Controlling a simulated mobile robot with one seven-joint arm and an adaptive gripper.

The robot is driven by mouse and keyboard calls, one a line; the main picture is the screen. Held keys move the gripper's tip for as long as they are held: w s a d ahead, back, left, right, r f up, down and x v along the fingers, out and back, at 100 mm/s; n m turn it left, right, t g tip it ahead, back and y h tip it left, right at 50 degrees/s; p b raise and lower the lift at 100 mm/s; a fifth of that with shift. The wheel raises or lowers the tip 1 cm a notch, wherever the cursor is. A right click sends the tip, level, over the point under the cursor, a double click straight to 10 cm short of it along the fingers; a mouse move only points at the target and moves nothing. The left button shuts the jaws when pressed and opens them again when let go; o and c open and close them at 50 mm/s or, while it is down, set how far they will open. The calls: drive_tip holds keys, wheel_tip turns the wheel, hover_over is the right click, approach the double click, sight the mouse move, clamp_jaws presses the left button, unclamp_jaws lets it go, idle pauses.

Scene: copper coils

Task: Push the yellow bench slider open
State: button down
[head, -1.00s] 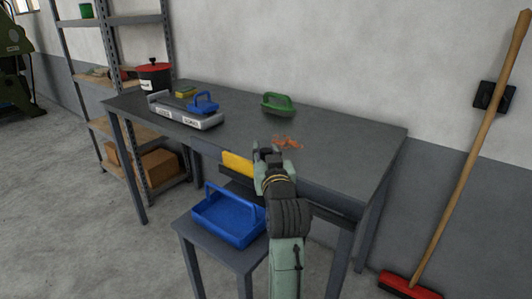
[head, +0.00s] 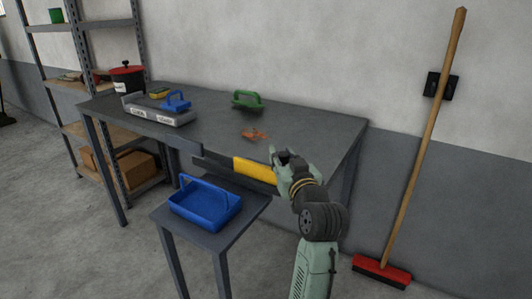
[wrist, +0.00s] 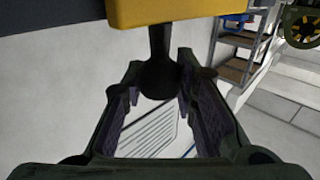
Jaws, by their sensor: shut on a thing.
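The yellow bench slider (head: 255,170) sits in a dark rail (head: 212,161) along the front edge of the grey workbench (head: 300,135). A length of bare rail shows to its left. My gripper (head: 282,158) is at the slider's right end, in front of the bench edge. In the wrist view the yellow slider (wrist: 175,12) fills the top, with a dark rounded knob (wrist: 160,75) below it. My gripper's fingers (wrist: 160,92) are on either side of that knob and shut on it. The gripper hides the slider's right end in the head view.
A blue tray (head: 182,217) stands on a low stool (head: 245,212) below the bench front. A broom (head: 415,175) leans at the right.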

drive_tip(key=shift+s+d, duration=0.6)
drive_tip(key=shift+d, duration=0.3)
drive_tip(key=shift+s+d, duration=0.6)
drive_tip(key=shift+d, duration=0.25)
drive_tip(key=c, duration=1.3)
unclamp_jaws()
drive_tip(key=shift+s, duration=0.1)
drive_tip(key=s, duration=0.4)
drive_tip(key=s+d, duration=0.1)
drive_tip(key=s, duration=0.3)
drive_tip(key=s+d, duration=0.1)
drive_tip(key=s, duration=0.3)
drive_tip(key=shift+w+a, duration=0.1)
